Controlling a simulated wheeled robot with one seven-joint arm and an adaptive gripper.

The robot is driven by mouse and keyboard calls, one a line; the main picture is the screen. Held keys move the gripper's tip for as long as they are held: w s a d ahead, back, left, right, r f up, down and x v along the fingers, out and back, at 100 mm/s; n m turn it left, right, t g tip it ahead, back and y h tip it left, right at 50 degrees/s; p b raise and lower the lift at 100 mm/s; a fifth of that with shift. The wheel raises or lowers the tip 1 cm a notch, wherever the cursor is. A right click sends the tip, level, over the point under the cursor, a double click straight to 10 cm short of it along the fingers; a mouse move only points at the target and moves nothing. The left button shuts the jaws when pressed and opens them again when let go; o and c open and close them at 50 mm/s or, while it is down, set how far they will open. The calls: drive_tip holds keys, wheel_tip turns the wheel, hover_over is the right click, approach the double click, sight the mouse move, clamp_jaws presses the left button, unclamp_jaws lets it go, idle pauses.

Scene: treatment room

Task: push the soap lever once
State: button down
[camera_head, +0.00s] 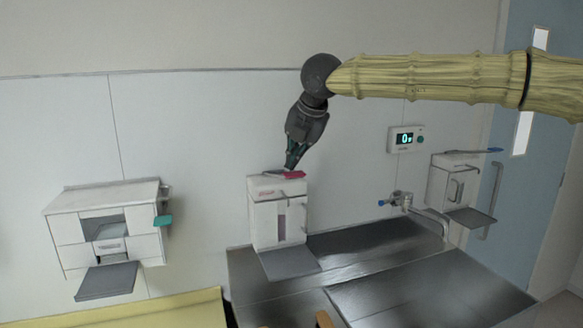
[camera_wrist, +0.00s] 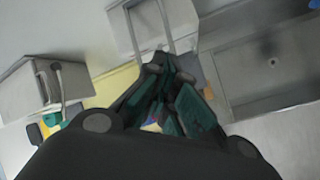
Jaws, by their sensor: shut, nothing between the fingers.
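A white wall dispenser (camera_head: 268,224) with a red lever (camera_head: 291,174) on top hangs in the middle of the head view, with a grey tray below it. My gripper (camera_head: 290,166) points down, shut and empty, with its fingertips right at the red lever. I cannot tell whether they touch it. In the wrist view my shut gripper (camera_wrist: 168,72) overlaps the front of a pale dispenser (camera_wrist: 130,28). Two other dispensers also have levers: one at the left with a teal lever (camera_head: 163,220), one at the right with a blue lever (camera_head: 482,151). I read no soap label.
A metal sink counter (camera_head: 400,290) lies below the middle dispenser, with a tap (camera_head: 425,213) at its right. A small display (camera_head: 405,139) is on the wall. A yellow surface (camera_head: 150,314) is at the lower left. The wall between the left and middle dispensers is clear.

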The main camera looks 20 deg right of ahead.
drive_tip(key=shift+w+r+p, duration=0.2)
drive_tip(key=shift+r+p, duration=0.2)
drive_tip(key=shift+r, duration=0.25)
drive_tip(key=shift+w+r+p, duration=0.2)
drive_tip(key=shift+r+p, duration=0.45)
drive_tip(key=shift+r, duration=0.15)
drive_tip(key=shift+w+r+p, duration=0.2)
drive_tip(key=shift+r+p, duration=0.5)
drive_tip(key=shift+r, duration=0.15)
drive_tip(key=shift+w+r+p, duration=0.2)
drive_tip(key=shift+r+p, duration=0.45)
drive_tip(key=shift+r, duration=0.15)
drive_tip(key=shift+a, duration=0.1)
